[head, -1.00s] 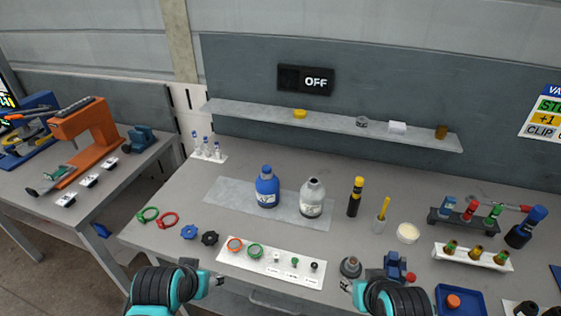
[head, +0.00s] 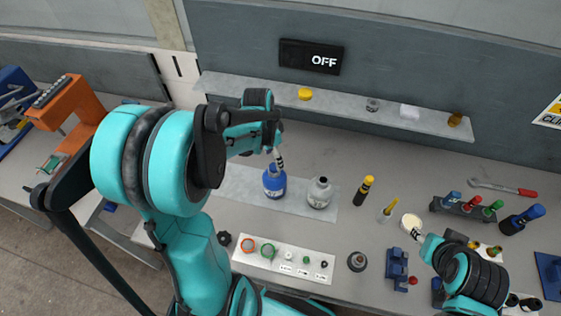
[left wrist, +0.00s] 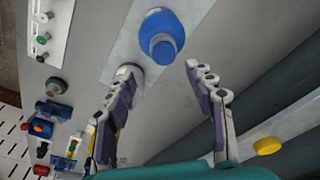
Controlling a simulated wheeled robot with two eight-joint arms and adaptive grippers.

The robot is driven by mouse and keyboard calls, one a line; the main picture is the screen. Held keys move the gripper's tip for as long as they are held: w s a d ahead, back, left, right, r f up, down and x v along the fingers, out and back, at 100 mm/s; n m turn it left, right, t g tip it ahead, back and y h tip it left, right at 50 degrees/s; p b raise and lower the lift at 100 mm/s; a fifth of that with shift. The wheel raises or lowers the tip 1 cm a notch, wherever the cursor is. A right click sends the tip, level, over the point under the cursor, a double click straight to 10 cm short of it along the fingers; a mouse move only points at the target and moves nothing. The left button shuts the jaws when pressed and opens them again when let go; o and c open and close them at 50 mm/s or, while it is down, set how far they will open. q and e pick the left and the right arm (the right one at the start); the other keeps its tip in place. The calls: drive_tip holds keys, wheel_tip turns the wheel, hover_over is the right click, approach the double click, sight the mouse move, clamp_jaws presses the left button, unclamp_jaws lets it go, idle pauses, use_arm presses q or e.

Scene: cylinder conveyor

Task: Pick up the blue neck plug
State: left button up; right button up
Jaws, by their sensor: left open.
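The blue neck plug (head: 272,169) appears as the blue top of the blue bottle (head: 274,186), which stands on the grey mat. In the left wrist view the blue top (left wrist: 164,48) shows in front of the bottle's round body (left wrist: 160,22). My left gripper (head: 278,156) is just above the bottle in the head view, partly hiding its top. In the left wrist view its two fingers (left wrist: 160,72) are spread apart, with nothing between them, and the blue top lies just beyond the tips. My right gripper (head: 416,236) is near a round cream dish; its jaw opening is too small to tell.
A grey-white bottle (head: 320,192) stands close to the right of the blue one. A yellow-capped black tube (head: 364,190) is further right. A wall shelf (head: 340,100) runs behind. A white strip (head: 284,264) with rings and small plugs lies in front.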

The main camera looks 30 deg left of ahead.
sight(274, 166)
use_arm(q)
drive_tip(key=f, duration=0.5)
drive_tip(key=shift+w+a, duration=0.35)
drive_tip(key=shift+d+f, duration=0.1)
drive_tip(key=shift+f, duration=0.35)
drive_tip(key=c, duration=0.9)
